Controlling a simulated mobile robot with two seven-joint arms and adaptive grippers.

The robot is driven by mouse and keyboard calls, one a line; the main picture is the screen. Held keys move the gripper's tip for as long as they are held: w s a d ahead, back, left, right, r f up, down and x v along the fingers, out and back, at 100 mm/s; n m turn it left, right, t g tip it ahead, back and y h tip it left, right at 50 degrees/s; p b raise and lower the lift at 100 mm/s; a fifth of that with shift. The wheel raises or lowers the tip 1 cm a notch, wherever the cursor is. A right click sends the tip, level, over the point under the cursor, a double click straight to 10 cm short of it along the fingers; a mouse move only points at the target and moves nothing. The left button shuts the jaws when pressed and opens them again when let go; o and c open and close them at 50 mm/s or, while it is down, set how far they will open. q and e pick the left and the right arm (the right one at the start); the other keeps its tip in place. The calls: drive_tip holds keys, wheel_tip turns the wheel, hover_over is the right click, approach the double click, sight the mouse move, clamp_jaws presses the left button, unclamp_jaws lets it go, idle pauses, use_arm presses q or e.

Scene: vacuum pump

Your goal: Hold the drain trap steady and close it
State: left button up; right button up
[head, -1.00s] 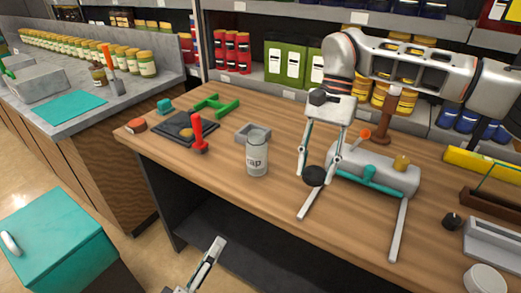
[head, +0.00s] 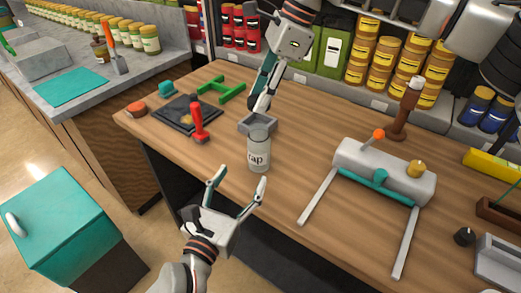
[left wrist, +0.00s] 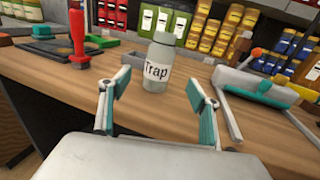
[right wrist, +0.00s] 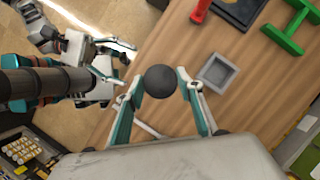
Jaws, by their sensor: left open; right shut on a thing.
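The drain trap (head: 258,153), a grey jar with a lettered label, stands upright on the bench. In the left wrist view the trap (left wrist: 158,58) is ahead of my fingertips and its label reads "Trap". My left gripper (head: 238,182) is open and empty at the bench's front edge, pointing at the trap, fingers apart from it. My right gripper (head: 262,104) points down just behind and above the trap. In the right wrist view it is shut on a dark round thing (right wrist: 160,82); I cannot make that thing out in the head view. The trap is not discernible in that view.
A small grey tray (head: 246,122) sits right behind the trap. A grey pump (head: 385,172) with long legs stands to the right. The wood between trap and pump is clear.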

sight(255, 155)
use_arm(q)
drive_tip(key=x, duration=1.2)
idle(0.3)
drive_tip(key=c, duration=1.7)
use_arm(e)
drive_tip(key=shift+f, duration=2.45)
drive_tip(key=shift+f, duration=0.15)
drive_tip(key=shift+f, duration=0.75)
use_arm(q)
clamp_jaws()
use_arm(e)
drive_tip(key=shift+f, duration=0.6)
